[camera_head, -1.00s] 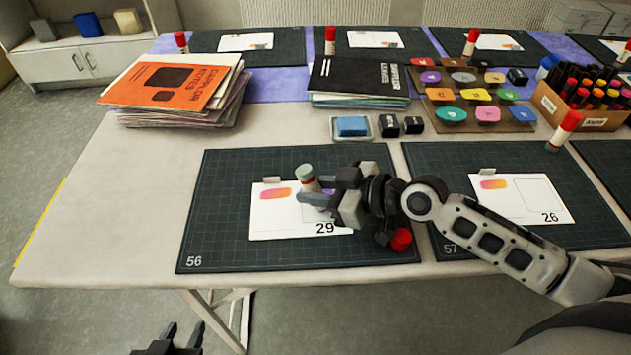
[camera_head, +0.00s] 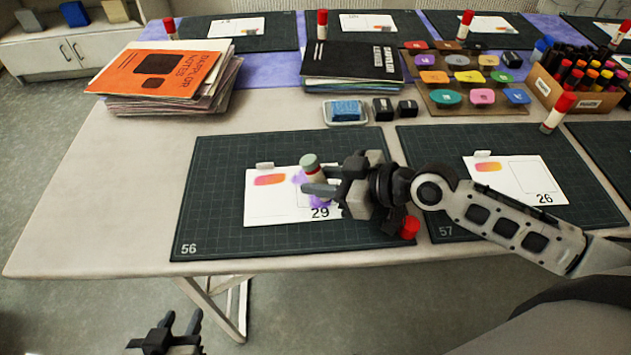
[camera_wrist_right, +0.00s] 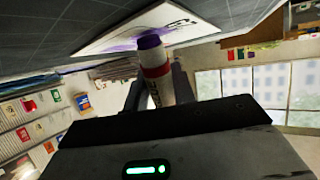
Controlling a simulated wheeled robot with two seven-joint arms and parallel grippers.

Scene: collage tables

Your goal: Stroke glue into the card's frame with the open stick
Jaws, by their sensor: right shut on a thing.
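The card marked 29 (camera_head: 262,208) lies on the cutting mat marked 56 (camera_head: 214,200). My right gripper (camera_head: 318,187) is shut on the glue stick (camera_head: 313,170), holding it tilted over the card's right part. In the right wrist view the glue stick (camera_wrist_right: 156,70) is white and red with a bare purple tip at the card (camera_wrist_right: 108,40). I cannot tell for certain whether the tip touches. Purple glue smears show around the stick; the gripper hides much of the frame. A red cap (camera_head: 410,228) stands on the mat. My left gripper (camera_head: 180,325) is open and empty, below the table's front edge.
The mat marked 57 (camera_head: 440,160) holds the card marked 26 (camera_head: 500,190), with another glue stick (camera_head: 557,112) behind. Book piles (camera_head: 165,75), a blue ink pad (camera_head: 345,111) and black blocks stand behind the mats. The table's left part is clear.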

